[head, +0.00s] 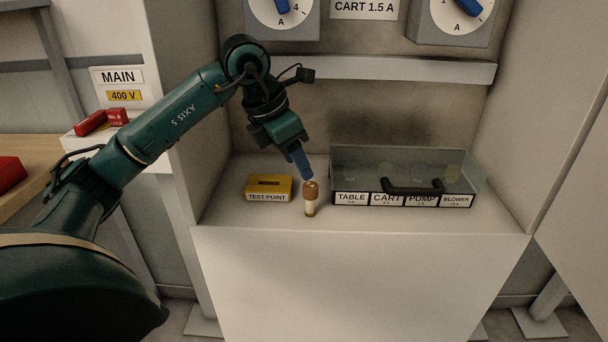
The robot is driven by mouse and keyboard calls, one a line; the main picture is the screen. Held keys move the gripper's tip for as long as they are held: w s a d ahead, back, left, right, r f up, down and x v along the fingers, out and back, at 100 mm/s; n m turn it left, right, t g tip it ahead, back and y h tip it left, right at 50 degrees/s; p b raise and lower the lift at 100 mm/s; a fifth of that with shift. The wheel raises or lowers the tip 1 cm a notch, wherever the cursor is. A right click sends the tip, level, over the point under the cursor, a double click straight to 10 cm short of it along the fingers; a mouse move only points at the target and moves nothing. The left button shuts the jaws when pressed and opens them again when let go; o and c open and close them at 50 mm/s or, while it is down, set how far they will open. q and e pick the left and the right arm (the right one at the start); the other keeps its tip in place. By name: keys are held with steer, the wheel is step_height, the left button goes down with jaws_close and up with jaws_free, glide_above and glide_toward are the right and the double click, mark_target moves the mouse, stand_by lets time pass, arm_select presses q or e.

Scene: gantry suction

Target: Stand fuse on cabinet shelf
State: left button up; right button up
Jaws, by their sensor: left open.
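From this angle I cannot tell whether the fingertips touch the fuse's top. My right gripper is not in view.
A yellow TEST POINT block (268,188) sits left of the fuse. A clear-covered fuse box (350,180) with a black handle (412,187) stands to the right. A ledge (400,70) and dials (455,20) are above. Red padlocks (92,122) lie at left.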

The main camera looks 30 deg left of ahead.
arm_select(q)
steer(key=v, duration=0.6)
steer(key=s+d+f+n+h, duration=0.2)
steer(key=d+h, duration=0.4)
steer(key=d, duration=0.3)
steer(key=s+d+f+n+h, duration=0.1)
steer(key=d+f+n+h, duration=0.15)
steer(key=d+h, duration=0.5)
steer(key=s+d+f+n+h, duration=0.25)
steer(key=d+h, duration=0.35)
steer(key=d, duration=0.3)
steer(key=w+a+f+n+t+y, duration=0.15)
steer(key=f+n+t+y, duration=0.45)
steer(key=n, duration=0.6)
steer(key=w+a+f+n+t+y, duration=0.1)
steer(key=a+f+n+t+y, duration=0.2)
steer(key=f+n+t+y, duration=0.45)
steer(key=s+f+n+g+y, duration=0.3)
steer(key=s+f+n+g, duration=0.3)
steer(key=s+f+n, duration=0.5)
step_height(320, 180, down, 3)
steer(key=shift+n+y, duration=0.4)
steer(key=shift+n, duration=0.45)
steer(key=shift+a, duration=0.1)
